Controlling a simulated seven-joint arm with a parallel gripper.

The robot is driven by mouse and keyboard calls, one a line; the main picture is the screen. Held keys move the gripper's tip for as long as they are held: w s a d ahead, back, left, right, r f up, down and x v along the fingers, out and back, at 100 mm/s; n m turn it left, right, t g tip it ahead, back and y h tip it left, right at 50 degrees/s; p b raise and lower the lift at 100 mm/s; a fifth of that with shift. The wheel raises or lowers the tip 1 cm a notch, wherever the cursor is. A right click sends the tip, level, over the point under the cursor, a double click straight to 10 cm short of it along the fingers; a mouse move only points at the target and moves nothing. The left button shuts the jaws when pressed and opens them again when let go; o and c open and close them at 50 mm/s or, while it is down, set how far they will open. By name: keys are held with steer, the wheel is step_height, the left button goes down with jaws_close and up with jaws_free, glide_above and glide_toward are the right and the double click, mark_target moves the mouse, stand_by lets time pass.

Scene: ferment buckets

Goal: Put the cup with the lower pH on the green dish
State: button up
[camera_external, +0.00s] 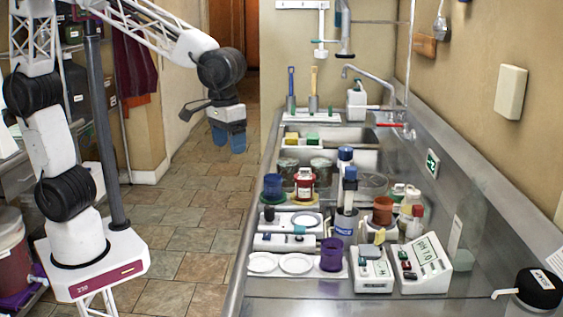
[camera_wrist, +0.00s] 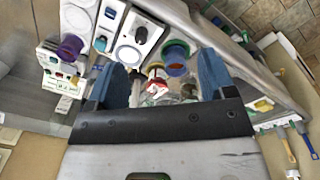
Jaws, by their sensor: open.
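My gripper (camera_external: 228,140) is open and empty, raised in the air left of the counter; its two blue fingers also show in the wrist view (camera_wrist: 163,70). A purple cup (camera_external: 331,254) stands at the front of the counter; it also shows in the wrist view (camera_wrist: 70,46). A blue cup (camera_external: 273,187) stands further back at the left edge, and a brown-orange cup (camera_external: 383,210) to the right. A large white meter (camera_external: 428,258) reads pH 7.0. A smaller white meter (camera_external: 372,268) has no legible reading.
White round dishes (camera_external: 263,262) lie at the front left of the counter. A sink (camera_external: 330,155) and faucet are behind.

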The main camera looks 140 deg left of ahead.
steer(key=s+d+r+m+t, duration=0.1)
steer(key=s+d+m, duration=0.3)
steer(key=d, duration=0.6)
steer(key=s+d+r+m, duration=0.1)
steer(key=s+d+m, duration=0.3)
steer(key=d, duration=0.6)
steer(key=s+d+f+m+t, duration=0.1)
steer(key=s+d+f+m, duration=0.2)
steer(key=s+d+m, duration=0.6)
steer(key=shift+s+d+m+h, duration=0.3)
steer(key=shift+s+d, duration=1.2)
steer(key=shift+d, duration=0.4)
steer(key=shift+f, duration=0.1)
